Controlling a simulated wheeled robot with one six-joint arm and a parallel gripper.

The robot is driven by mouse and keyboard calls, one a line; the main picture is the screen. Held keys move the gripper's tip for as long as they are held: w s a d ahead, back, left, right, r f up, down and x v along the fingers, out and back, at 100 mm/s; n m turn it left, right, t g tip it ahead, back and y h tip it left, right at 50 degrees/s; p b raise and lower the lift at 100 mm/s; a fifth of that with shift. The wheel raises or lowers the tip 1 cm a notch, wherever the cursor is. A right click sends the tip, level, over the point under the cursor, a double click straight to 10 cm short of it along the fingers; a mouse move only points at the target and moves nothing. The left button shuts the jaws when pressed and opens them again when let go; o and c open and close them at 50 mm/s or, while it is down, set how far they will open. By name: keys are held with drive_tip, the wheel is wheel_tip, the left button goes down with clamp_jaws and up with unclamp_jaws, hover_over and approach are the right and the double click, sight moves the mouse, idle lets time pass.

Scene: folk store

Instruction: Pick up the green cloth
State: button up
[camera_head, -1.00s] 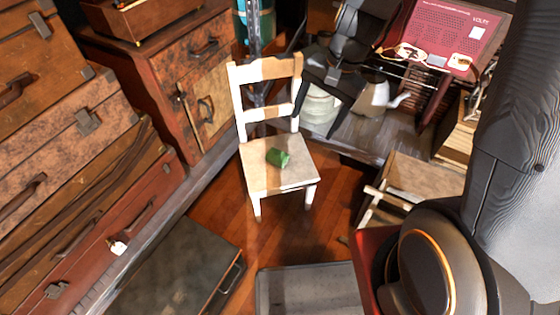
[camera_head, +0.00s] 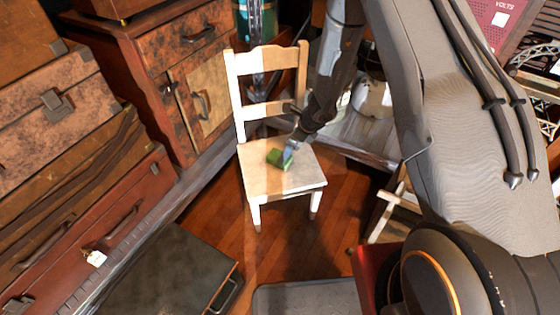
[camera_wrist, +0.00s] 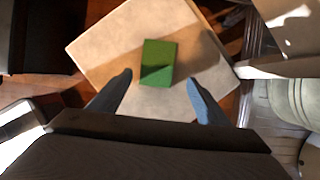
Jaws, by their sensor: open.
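The green cloth (camera_head: 277,158) is a small green block-like bundle on the seat of a white wooden chair (camera_head: 262,180). In the wrist view the green cloth (camera_wrist: 158,62) lies on the pale seat (camera_wrist: 110,45), just beyond and between my two fingertips. My gripper (camera_head: 291,149) is over the seat at the cloth, coming down from the upper right. In the wrist view my gripper (camera_wrist: 159,82) is open, with one finger to each side and nothing held. In the head view the fingers cover part of the cloth's right side.
The chair's backrest (camera_head: 266,85) rises behind the seat. A wooden cabinet (camera_head: 200,75) and stacked suitcases (camera_head: 70,160) stand to the left. A dark case (camera_head: 165,275) lies on the floor in front. A small wooden stool (camera_head: 392,205) is to the right.

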drive_tip(key=shift+a+b+x, duration=0.15)
drive_tip(key=shift+a+x, duration=0.05)
drive_tip(key=shift+x, duration=0.85)
drive_tip(key=shift+a+b+x, duration=0.15)
drive_tip(key=shift+b+x, duration=0.05)
drive_tip(key=shift+x, duration=0.8)
drive_tip(key=shift+a+b+x, duration=0.15)
drive_tip(key=shift+a+x, duration=0.05)
drive_tip(key=shift+x, duration=0.85)
drive_tip(key=shift+s+r, duration=0.1)
drive_tip(key=shift+r, duration=0.15)
drive_tip(key=c, duration=1.2)
wheel_tip(320, 180, up, 10)
drive_tip(key=shift+p, duration=1.05)
drive_tip(key=shift+c, duration=0.2)
